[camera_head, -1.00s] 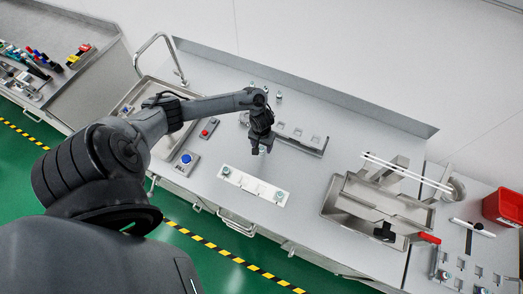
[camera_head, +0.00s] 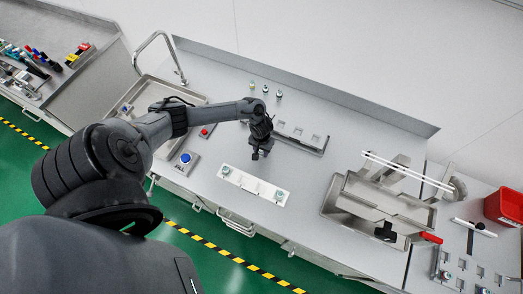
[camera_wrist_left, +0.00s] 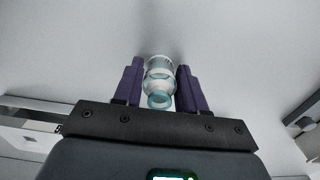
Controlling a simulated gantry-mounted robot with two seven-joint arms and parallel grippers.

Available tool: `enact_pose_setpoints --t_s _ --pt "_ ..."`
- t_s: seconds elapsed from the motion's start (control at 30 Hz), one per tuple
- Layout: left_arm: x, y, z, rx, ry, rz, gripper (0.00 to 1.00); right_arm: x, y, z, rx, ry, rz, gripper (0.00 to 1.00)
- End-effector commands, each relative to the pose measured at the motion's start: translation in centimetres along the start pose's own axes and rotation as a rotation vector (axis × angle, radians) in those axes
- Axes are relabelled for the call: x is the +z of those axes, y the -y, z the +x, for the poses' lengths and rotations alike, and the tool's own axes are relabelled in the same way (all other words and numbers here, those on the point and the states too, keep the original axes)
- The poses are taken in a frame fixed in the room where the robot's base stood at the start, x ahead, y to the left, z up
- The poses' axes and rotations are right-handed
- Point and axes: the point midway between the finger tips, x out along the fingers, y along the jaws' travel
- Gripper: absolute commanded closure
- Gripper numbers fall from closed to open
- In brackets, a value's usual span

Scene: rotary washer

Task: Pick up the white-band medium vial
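A clear vial (camera_wrist_left: 159,70) with a pale band and bluish mouth ring sits between the purple fingertips of my left gripper in the left wrist view. Only a narrow gap seems to separate it from each finger, and no firm contact shows. In the head view my left gripper (camera_head: 261,155) is low over the middle of the bench, fingers apart, and hides this vial. Its band colour is hard to tell. Several other small vials stand nearby: three at the back (camera_head: 265,88), and small items at both ends of a white rack (camera_head: 252,186). My right gripper is not in view.
A metal rack with square slots (camera_head: 303,139) stands just right of my left gripper. A steel basin (camera_head: 335,203) is further right. A blue-button box (camera_head: 185,160) and a red-button box (camera_head: 206,129) are left. Bench between rack and basin is clear.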

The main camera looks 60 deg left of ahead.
Motion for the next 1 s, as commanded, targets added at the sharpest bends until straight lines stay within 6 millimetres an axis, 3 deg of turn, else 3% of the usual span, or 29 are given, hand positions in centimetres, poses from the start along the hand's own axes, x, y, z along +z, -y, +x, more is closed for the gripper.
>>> enact_pose_setpoints --t_s 0.03,0.23,0.67,0.9,1.0 --pt "0.0 0.0 0.0 0.000 0.000 0.000 0.67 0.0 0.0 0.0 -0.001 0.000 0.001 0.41" --pt "0.0 0.0 0.0 0.000 0.000 0.000 0.96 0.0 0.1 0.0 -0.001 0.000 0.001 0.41" --pt "-0.1 0.0 -0.9 0.000 -0.001 0.000 0.96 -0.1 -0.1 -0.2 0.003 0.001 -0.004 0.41" --pt "0.0 0.0 -4.2 0.001 -0.001 0.002 0.96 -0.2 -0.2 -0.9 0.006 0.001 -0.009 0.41" --pt "1.7 -1.2 -5.4 0.002 0.002 0.006 0.96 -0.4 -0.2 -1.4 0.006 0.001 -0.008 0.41"
